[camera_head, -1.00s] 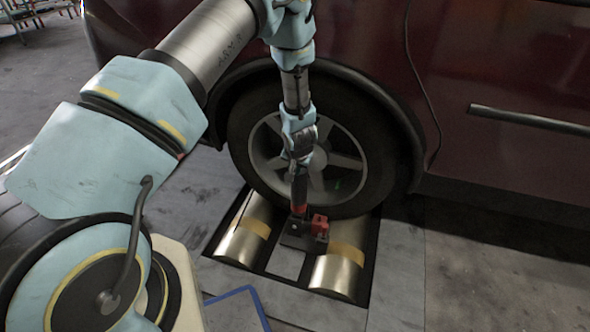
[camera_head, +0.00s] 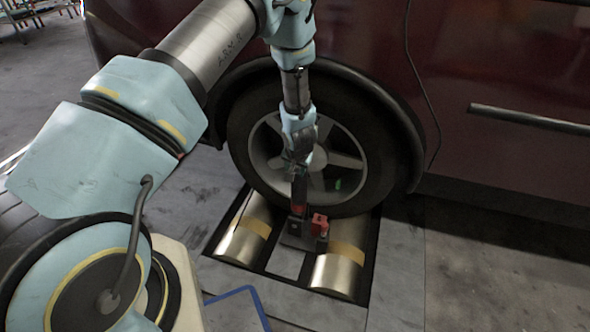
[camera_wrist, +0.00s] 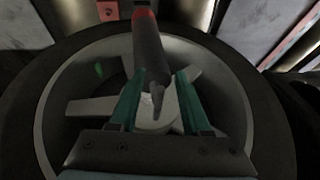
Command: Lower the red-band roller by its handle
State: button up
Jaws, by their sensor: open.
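Two silver rollers lie in the floor frame under the wheel, the left roller (camera_head: 242,243) and the right roller (camera_head: 340,270). Each shows a yellowish band; I see no red band on either. A dark upright handle (camera_head: 299,190) with a red ring near its base rises from a dark mount between the rollers. In the wrist view the tapered grey handle (camera_wrist: 149,55) points toward me. My gripper (camera_wrist: 160,80) is open, its green fingers on either side of the handle's near end, with gaps visible. In the head view my gripper (camera_head: 300,163) is above the handle.
A red block (camera_head: 320,224) sits on the mount beside the handle's base. The car wheel (camera_head: 345,190) stands close behind my gripper, with the dark red car body (camera_head: 500,60) around it. Floor plates to the right are clear.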

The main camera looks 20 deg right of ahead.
jog(key=p+v, duration=0.2)
jog(key=v, duration=0.8)
jog(key=shift+s+r, duration=0.15)
jog(key=shift+r, duration=0.25)
